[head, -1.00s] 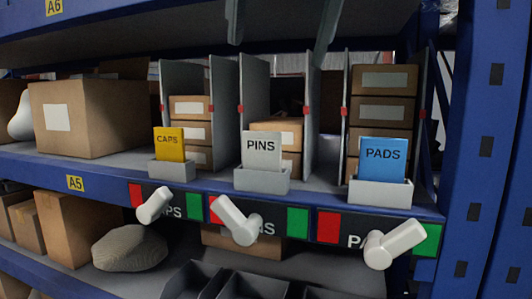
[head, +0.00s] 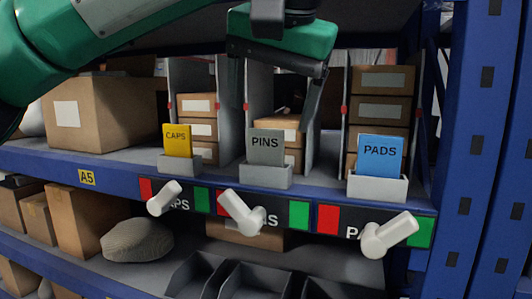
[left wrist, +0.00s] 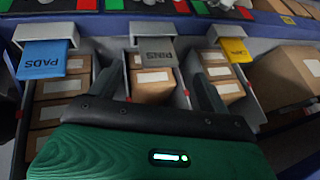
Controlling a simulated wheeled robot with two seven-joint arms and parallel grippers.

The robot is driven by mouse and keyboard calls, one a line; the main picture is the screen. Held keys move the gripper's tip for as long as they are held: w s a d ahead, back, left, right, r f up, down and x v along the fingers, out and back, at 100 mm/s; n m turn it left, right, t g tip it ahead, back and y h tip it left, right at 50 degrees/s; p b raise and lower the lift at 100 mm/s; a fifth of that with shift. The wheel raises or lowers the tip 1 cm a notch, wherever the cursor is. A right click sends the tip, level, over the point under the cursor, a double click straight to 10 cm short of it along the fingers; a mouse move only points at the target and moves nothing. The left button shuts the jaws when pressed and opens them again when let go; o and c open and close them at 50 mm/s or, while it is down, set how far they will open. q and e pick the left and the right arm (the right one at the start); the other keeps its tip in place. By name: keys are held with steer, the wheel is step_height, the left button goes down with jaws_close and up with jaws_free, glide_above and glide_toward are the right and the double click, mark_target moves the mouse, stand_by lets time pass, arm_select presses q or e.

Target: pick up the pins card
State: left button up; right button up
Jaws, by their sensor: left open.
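The pins card (head: 265,147) is grey, marked PINS, and stands upright in a light grey holder (head: 266,174) at the shelf's front edge. My left gripper (head: 271,130) comes down from above, its fingers apart and empty. In the head view the fingers stand to the left and right of the card's upper part, and I cannot tell their exact depth. In the left wrist view the pins card (left wrist: 155,50) lies ahead of the gap between the fingers. I see no contact with it. My right gripper is not in view.
A yellow CAPS card (head: 177,141) stands to the left and a blue PADS card (head: 380,156) to the right, each in its holder. Upright grey dividers (head: 258,90) flank stacked brown boxes behind. White levers (head: 240,212) stick out below the shelf edge.

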mark_target(267, 131)
arm_select(q)
steer(key=w+f, duration=0.1)
steer(key=p, duration=0.1)
steer(key=w+f+p, duration=0.1)
steer(key=shift+w+a+f, duration=0.25)
steer(key=shift+w+f, duration=0.05)
steer(key=shift+f, duration=0.05)
steer(key=shift+w+f, duration=0.1)
steer(key=shift+f, duration=0.3)
steer(key=c, duration=1.1)
steer(key=shift+c, duration=0.9)
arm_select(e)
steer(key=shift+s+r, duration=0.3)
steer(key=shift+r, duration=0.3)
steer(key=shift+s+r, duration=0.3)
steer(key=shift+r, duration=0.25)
